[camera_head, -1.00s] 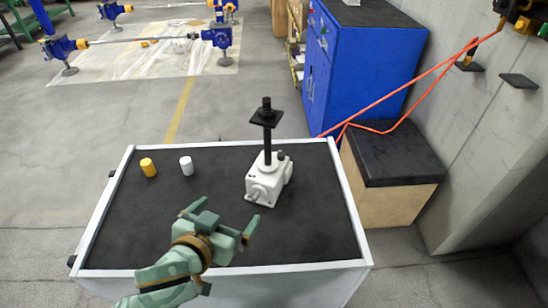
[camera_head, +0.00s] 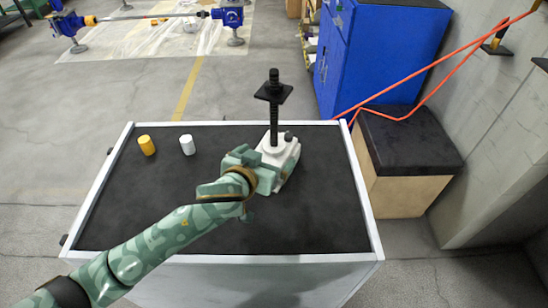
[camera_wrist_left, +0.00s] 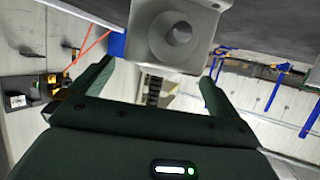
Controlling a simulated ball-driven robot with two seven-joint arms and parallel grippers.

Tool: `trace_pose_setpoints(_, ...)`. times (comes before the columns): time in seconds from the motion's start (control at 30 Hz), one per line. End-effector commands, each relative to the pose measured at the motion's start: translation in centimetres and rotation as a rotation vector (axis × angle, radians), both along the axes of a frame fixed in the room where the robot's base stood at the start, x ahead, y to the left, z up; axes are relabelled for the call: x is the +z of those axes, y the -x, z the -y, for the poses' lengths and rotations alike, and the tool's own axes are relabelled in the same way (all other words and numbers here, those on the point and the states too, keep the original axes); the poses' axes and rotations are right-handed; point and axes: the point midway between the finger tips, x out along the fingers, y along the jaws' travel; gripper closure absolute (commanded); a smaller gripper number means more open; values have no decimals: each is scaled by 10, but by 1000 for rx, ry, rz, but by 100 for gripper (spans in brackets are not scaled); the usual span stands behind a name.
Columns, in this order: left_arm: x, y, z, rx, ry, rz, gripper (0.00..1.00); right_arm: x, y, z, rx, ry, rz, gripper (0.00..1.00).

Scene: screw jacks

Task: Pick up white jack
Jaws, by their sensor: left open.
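The white jack (camera_head: 289,156) stands upright on the black top of the cart, right of its middle. Its black screw (camera_head: 274,115) rises from the body with a square black plate near the top. My left gripper (camera_head: 262,178) is open and right at the near side of the jack body, hiding its lower front. In the left wrist view the jack's white body (camera_wrist_left: 178,32) with a round boss lies beyond the open fingers (camera_wrist_left: 157,72), roughly between their lines. I cannot tell whether the fingers touch it. My right gripper is not in view.
A yellow cylinder (camera_head: 147,145) and a white cylinder (camera_head: 187,145) stand at the back left of the cart top (camera_head: 130,215). A blue cabinet (camera_head: 385,60) and a black-topped wooden box (camera_head: 408,150) stand behind to the right. The front right of the cart top is clear.

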Motion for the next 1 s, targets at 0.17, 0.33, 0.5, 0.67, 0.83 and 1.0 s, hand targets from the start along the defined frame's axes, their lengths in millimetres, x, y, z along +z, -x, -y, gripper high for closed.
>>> trace_pose_setpoints(0.17,-16,-23,9,0,-2,-1,0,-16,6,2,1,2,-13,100)
trace_pose_setpoints(0.33,-15,-27,12,-1,0,-1,0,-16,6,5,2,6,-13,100)
trace_pose_setpoints(0.5,-15,-27,12,-1,0,-1,14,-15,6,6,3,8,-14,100)
trace_pose_setpoints(0.67,-15,-27,12,-1,0,-1,58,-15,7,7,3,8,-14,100)
trace_pose_setpoints(0.83,-6,-29,13,-3,9,14,94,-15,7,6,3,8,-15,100)
trace_pose_setpoints(1.0,-7,-29,13,-2,8,14,94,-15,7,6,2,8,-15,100)
